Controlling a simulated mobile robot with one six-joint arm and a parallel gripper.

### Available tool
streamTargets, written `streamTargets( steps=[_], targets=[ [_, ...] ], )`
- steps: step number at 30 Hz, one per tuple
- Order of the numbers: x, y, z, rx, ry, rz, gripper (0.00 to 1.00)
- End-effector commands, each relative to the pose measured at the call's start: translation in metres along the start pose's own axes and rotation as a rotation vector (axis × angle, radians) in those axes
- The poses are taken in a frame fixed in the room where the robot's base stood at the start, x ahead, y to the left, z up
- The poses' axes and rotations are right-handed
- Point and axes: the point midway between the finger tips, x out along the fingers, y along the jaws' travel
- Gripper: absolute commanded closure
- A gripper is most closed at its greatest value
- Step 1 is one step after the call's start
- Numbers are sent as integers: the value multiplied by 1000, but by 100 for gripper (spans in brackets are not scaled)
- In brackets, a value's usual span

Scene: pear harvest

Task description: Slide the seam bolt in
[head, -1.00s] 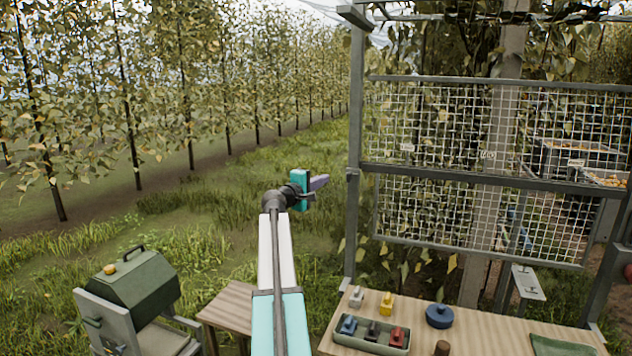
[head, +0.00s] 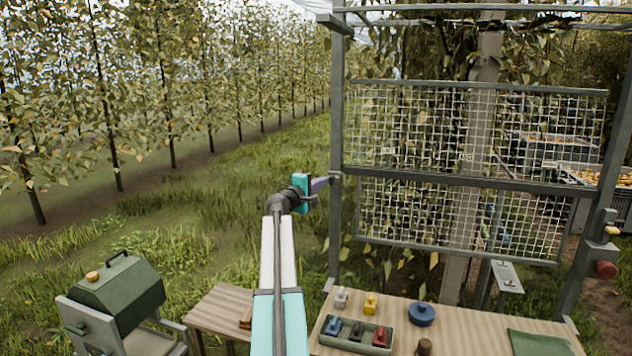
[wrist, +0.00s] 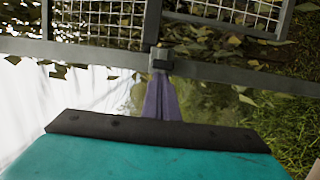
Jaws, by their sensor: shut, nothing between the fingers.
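My gripper (head: 325,183) is shut and empty, its purple fingers pointing right at the frame's left post. In the wrist view the shut fingers (wrist: 163,98) end right at a small dark grey block (wrist: 161,60) on the frame. This block may be the seam bolt; I cannot tell for sure. In the head view it shows as a small knob (head: 337,176) on the left post, level with the rail between the upper and lower mesh panels. I cannot tell whether the fingertips touch it.
The upper mesh panel (head: 420,125) and lower mesh panel (head: 420,205) hang behind a wooden table (head: 470,335). A green tray (head: 335,350) with several coloured pieces stands on it. A green box (head: 125,290) sits at lower left. Open grass lies left.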

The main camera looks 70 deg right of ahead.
Motion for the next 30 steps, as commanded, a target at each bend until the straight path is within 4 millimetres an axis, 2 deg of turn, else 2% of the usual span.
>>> streamTargets(
  steps=[11,14,21,30],
  targets=[
    [0,-1,2,0,0,0,100],
    [2,-2,8,0,-1,0,100],
    [9,-2,38,1,-2,0,100],
    [11,0,44,0,-4,-1,100]
  ],
)
